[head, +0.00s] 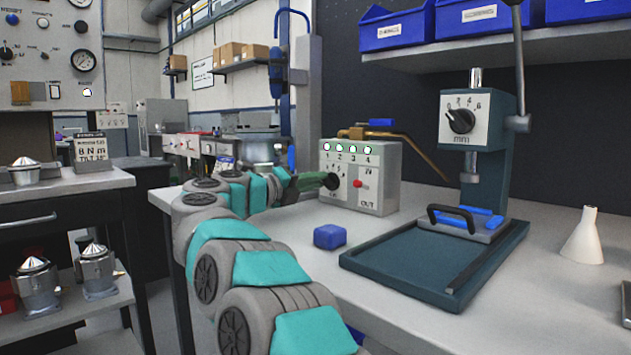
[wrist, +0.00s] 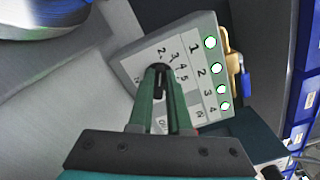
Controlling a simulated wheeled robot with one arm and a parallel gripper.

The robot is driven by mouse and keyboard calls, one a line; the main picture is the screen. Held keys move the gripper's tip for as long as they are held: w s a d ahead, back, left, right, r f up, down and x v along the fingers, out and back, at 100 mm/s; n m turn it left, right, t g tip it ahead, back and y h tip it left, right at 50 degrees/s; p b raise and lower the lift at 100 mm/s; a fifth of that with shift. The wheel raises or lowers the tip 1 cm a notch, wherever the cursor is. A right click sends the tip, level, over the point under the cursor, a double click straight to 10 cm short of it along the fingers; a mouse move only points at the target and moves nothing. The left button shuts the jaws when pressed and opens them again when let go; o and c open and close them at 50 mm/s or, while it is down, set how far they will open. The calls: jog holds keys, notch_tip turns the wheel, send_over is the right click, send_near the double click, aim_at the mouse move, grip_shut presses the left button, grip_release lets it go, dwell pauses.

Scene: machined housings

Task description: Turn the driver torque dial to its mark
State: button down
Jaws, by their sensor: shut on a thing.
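The grey control box (head: 385,192) stands on the bench, with four numbered lamps, all lit pale green-white, along its upper front. Its black dial (head: 333,182) is on the left of the front face, with a printed number scale around it. The dial also shows in the wrist view (wrist: 158,78). My gripper (head: 322,181) is at the box face, its green fingers shut on the dial from both sides. The fingers hide part of the dial and scale; I cannot tell exactly where its pointer stands.
A red knob (head: 359,184) sits beside the dial. A blue block (head: 329,236) and a dark tray (head: 400,262) under a press (head: 487,160) lie in front and to the right. A printed card (head: 91,147) stands on the left cart. A brass pipe (head: 410,146) runs behind the box.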

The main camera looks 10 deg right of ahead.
jog(key=c, duration=0.9)
grip_release()
jog(key=shift+o, duration=0.2)
jog(key=shift+a, duration=0.1)
jog(key=v, duration=0.7)
jog(key=shift+s+a, duration=0.2)
jog(key=shift+a, duration=0.1)
